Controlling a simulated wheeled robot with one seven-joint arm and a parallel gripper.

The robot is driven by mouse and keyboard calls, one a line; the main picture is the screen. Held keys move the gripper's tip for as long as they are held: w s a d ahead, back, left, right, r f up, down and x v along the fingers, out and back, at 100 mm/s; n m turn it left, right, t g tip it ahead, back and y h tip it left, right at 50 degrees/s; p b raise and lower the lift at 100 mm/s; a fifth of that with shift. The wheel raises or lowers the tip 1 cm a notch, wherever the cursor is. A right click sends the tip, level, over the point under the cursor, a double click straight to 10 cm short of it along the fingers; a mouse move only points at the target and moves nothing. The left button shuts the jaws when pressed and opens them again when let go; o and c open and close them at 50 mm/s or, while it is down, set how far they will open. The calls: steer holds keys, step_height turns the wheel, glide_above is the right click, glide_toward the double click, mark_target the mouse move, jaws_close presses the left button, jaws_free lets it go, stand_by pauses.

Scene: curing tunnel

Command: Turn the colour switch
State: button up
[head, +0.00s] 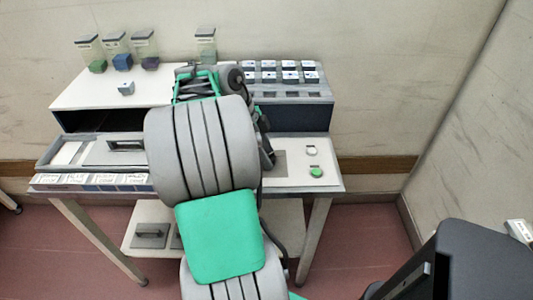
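My arm reaches from the bottom of the head view over the middle of the bench. My gripper (197,78), with dark and green parts, is at the back of the bench, between the white top and the dark block. Its fingertips are small and partly hidden by my wrist, so I cannot tell whether it is open or shut. I cannot pick out the colour switch; my arm covers the middle of the bench. A green button (316,172) and a white button (312,151) are on the right of the panel.
Clear containers with green (97,66), blue (123,62) and purple (150,63) contents stand at the back left. A grey-blue cube (126,88) sits on the white top (75,93). Several small tiles lie on the dark block (291,116). A lower shelf (143,213) is below.

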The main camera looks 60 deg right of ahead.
jaws_close()
